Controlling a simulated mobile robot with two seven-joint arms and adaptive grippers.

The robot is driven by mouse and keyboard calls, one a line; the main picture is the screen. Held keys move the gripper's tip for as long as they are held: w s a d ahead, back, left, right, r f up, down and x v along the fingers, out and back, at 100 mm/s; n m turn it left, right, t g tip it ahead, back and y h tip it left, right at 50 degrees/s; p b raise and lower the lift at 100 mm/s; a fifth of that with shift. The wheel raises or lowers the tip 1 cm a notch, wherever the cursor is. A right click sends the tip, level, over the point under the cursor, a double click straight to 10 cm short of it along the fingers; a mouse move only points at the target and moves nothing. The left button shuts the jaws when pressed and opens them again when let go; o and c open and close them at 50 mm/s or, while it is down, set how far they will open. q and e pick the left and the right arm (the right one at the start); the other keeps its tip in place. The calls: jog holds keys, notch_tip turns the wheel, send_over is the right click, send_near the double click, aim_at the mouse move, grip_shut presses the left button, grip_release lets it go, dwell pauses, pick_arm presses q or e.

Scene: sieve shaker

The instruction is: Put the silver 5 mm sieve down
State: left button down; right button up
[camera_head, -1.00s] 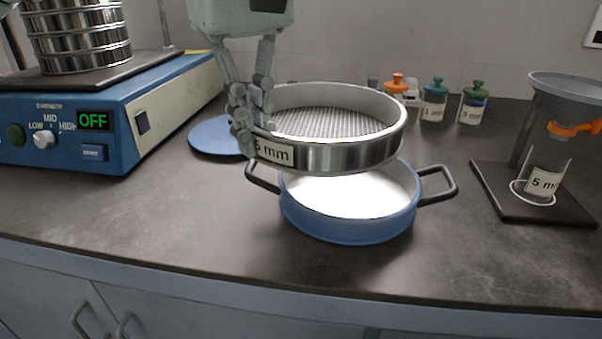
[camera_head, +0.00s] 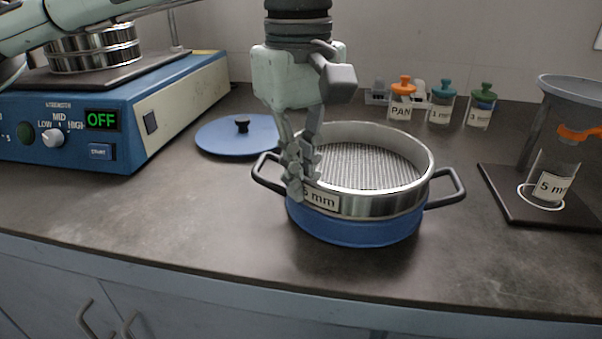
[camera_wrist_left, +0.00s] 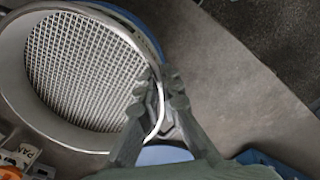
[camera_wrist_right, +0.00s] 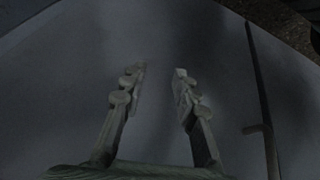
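The silver 5 mm sieve (camera_head: 385,204) sits on the blue pot (camera_head: 345,232) in the head view, its rim roughly level and its label facing front. It covers the pot's opening, so the white inside is hidden. My left gripper (camera_head: 299,180) is shut on the sieve's left rim, with its fingers on either side of the wall. The left wrist view shows the sieve's mesh (camera_wrist_left: 80,70) and the left fingertips (camera_wrist_left: 160,95) pinching the rim. My right gripper (camera_wrist_right: 160,85) is open and empty in the right wrist view, and not visible in the head view.
A blue lid (camera_head: 240,138) lies behind left of the pot. The blue shaker (camera_head: 130,115) reads OFF and carries stacked sieves (camera_head: 95,50). Small labelled jars (camera_head: 440,102) stand at the back. A stand with a beaker (camera_head: 550,185) is at right. The front counter is clear.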

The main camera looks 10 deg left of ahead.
jog(key=shift+w+a, duration=0.1)
pick_arm(q)
jog(key=shift+f, duration=0.1)
jog(key=c, duration=1.7)
grip_release()
pick_arm(e)
jog(key=shift+w+a+r+t, duration=0.15)
jog(key=shift+w+a+t, duration=0.15)
jog(key=shift+w+a, duration=0.15)
